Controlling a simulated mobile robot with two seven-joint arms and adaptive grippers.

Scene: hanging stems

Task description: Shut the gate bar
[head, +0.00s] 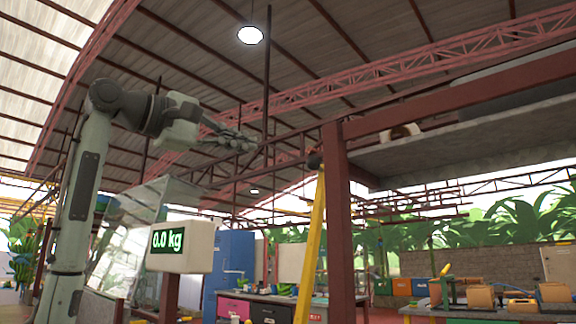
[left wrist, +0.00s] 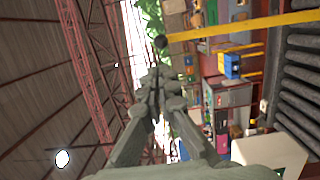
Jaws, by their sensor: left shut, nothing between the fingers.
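The yellow gate bar (head: 312,250) stands raised, nearly upright and slightly tilted, in the head view. A dark round knob (head: 315,160) sits at its top end. The bar (left wrist: 245,24) also crosses the upper right of the left wrist view, with the knob (left wrist: 161,42) just beyond my fingertips in the picture. My left gripper (head: 250,144) is shut and empty, up and to the left of the knob in the head view, apart from it. It also shows in the left wrist view (left wrist: 155,78). The bar's lower end is out of the head view. My right gripper is not in view.
A dark red post (head: 336,230) stands just right of the bar, under a grey overhead shelf (head: 470,140). A white scale display (head: 183,247) reading 0.0 kg is at lower left. Benches with drawers and crates stand behind. The air around my left gripper looks free.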

